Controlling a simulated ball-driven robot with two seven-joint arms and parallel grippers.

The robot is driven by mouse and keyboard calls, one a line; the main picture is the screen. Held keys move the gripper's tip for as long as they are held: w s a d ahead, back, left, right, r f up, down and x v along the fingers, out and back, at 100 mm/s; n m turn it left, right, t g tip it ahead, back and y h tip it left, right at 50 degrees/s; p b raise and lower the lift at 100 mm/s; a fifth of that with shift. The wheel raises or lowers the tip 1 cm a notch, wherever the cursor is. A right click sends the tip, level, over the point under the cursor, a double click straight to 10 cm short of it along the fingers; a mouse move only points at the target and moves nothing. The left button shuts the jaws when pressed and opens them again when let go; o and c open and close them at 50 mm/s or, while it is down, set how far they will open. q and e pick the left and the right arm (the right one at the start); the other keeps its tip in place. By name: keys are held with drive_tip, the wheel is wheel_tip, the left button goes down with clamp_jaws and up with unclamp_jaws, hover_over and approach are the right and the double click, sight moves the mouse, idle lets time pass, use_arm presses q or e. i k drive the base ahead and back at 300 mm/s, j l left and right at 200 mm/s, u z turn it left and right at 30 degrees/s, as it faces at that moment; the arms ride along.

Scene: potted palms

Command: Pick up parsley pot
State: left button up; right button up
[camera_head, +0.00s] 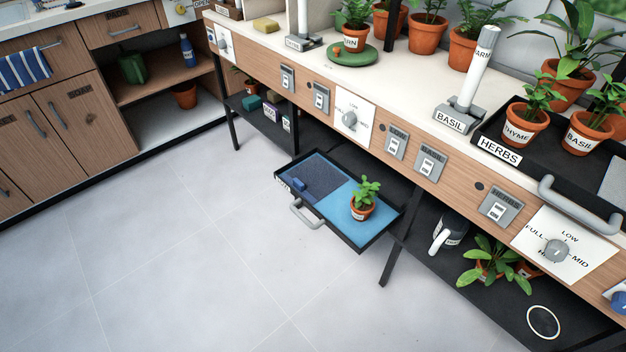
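No pot in view has a label that I can read as parsley. A small terracotta pot with a green leafy plant (362,208) stands upright in the pulled-out drawer (375,236) under the bench, on the light blue part of its floor. It has a pale label too small to read. On the black tray marked HERBS (497,150) on the bench, a pot labelled THYME (523,127) stands beside a pot labelled BASIL (588,135). Neither of my grippers is in view.
The bench (400,82) carries more potted plants, a BASIL lamp stand (470,85) and a green saucer (352,54). The drawer handle (307,215) faces the open grey floor (190,250). A watering can (447,232) and a leafy plant (495,262) stand on the lower shelf.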

sight(363, 205)
drive_tip(key=i+j, duration=0.7)
drive_tip(key=i+z, duration=0.05)
